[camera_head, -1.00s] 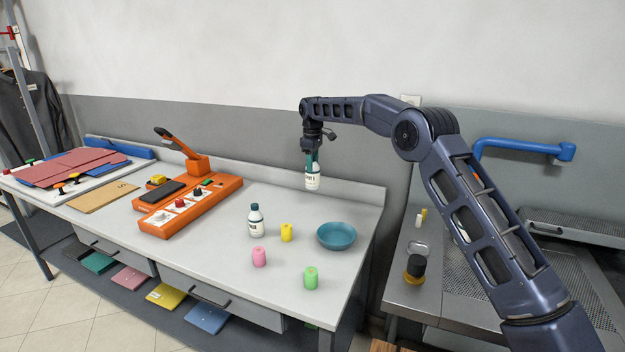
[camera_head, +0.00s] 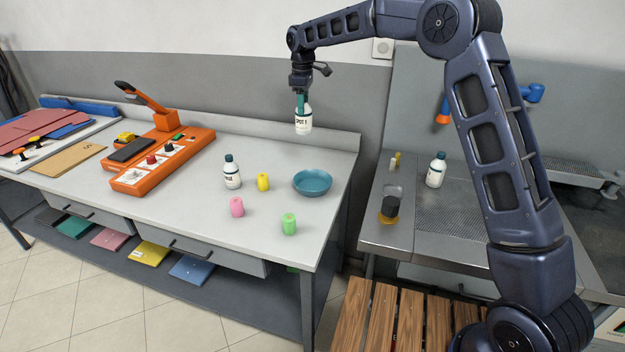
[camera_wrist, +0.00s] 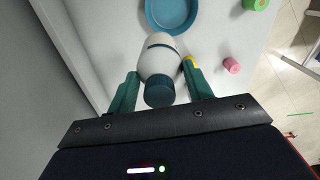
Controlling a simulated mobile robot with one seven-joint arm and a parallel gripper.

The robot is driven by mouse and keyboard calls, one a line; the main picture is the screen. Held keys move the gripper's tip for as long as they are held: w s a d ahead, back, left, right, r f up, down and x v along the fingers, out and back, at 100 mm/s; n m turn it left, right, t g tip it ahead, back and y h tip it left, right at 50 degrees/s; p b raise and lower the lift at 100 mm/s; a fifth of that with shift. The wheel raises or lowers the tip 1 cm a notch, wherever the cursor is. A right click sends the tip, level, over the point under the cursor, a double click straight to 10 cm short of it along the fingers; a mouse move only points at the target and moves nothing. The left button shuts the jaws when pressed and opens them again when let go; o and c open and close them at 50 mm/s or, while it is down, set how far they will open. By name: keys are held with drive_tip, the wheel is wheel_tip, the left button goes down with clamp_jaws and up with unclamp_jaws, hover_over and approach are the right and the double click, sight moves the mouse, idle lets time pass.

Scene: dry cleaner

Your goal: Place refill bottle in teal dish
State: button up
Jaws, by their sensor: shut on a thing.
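My gripper (camera_head: 302,104) is shut on a white bottle (camera_head: 304,124) with a dark label band. It holds the bottle upright in the air above the back of the grey table. The teal dish (camera_head: 312,183) stands on the table below and slightly right of the bottle in the head view, and looks empty. In the wrist view, the bottle (camera_wrist: 160,58) and its dark teal cap sit between the teal fingers, with the dish (camera_wrist: 171,28) beyond, apart from it. A similar white bottle (camera_head: 232,174) stands on the table left of the dish.
Yellow (camera_head: 263,182), pink (camera_head: 237,207) and green (camera_head: 289,224) cylinders stand near the dish. An orange device (camera_head: 163,162) is farther left. Another white bottle (camera_head: 436,171) stands on the metal bench at right. A wall is close behind the table.

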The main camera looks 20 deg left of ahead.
drive_tip(key=s+d, duration=0.4)
drive_tip(key=d, duration=0.1)
wheel_tip(320, 180, down, 20)
drive_tip(key=shift+a+f, duration=0.2)
drive_tip(key=shift+a, duration=0.05)
idle(0.3)
drive_tip(key=shift+w, duration=0.1)
drive_tip(key=o, duration=1.5)
drive_tip(key=shift+f, duration=0.15)
drive_tip(key=shift+c, duration=0.2)
wheel_tip(320, 180, up, 12)
drive_tip(key=shift+r, duration=0.2)
drive_tip(key=shift+d, duration=0.1)
